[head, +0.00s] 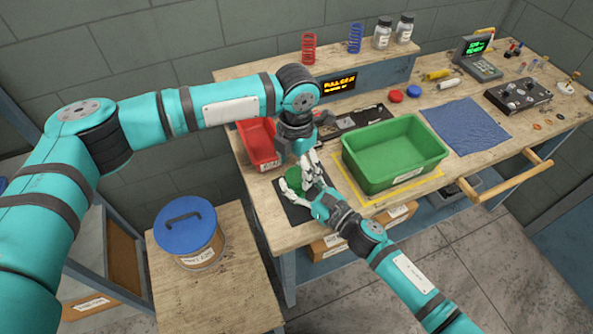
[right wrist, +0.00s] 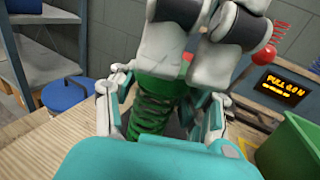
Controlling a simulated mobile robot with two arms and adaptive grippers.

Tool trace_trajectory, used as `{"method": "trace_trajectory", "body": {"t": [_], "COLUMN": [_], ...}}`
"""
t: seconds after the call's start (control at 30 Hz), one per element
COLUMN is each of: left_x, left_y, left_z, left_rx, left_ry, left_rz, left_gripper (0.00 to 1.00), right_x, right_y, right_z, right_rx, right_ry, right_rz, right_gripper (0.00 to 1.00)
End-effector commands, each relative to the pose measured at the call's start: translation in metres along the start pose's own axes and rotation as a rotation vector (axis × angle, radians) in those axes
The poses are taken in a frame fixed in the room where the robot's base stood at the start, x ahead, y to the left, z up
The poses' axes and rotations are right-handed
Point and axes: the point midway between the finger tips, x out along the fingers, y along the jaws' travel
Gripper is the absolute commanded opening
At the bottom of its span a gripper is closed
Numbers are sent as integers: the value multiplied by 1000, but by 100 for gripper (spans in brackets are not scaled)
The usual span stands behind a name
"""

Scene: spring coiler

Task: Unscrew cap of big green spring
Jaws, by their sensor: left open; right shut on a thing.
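The big green spring (right wrist: 150,115) stands upright between the fingers of my right gripper (right wrist: 163,105) in the right wrist view. In the head view a bit of the green spring (head: 294,175) shows above a dark mat (head: 293,212) at the table's near left corner. My right gripper (head: 301,187) is shut on the spring from the side. My left gripper (head: 304,161) is open and points down right over the spring's top; its fingers show large in the right wrist view (right wrist: 187,65). The cap is mostly hidden behind the left fingers, so I cannot tell whether they touch it.
A red bin (head: 258,150) stands behind the spring and a green bin (head: 395,185) to its right. Red and blue springs (head: 309,48) stand on the back shelf. A blue-lidded bucket (head: 188,240) sits on a lower table at left. A blue cloth (head: 465,125) lies farther right.

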Motion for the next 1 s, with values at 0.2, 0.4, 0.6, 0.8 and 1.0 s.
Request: {"method": "trace_trajectory", "body": {"t": [0.2, 0.4, 0.6, 0.8, 1.0], "left_x": [-18, -17, -17, -17, -17], "left_y": [0, 0, 0, 0, 0], "left_z": [0, 0, 0, 0, 0], "left_rx": [1, 0, 0, 0, 0], "left_ry": [1, 1, 1, 1, 1], "left_rz": [1, 0, 0, 0, 0], "left_gripper": [70, 70, 70, 70, 70], "right_x": [0, 0, 0, 0, -13], "right_y": [0, 0, 0, 0, 0], "right_z": [0, 0, 0, 0, -1], "right_rx": [-1, -1, -1, 0, 1], "right_ry": [1, 1, 0, 0, 2], "right_rz": [-1, -1, 0, 0, -1], "right_gripper": [0, 51, 75, 75, 75]}}
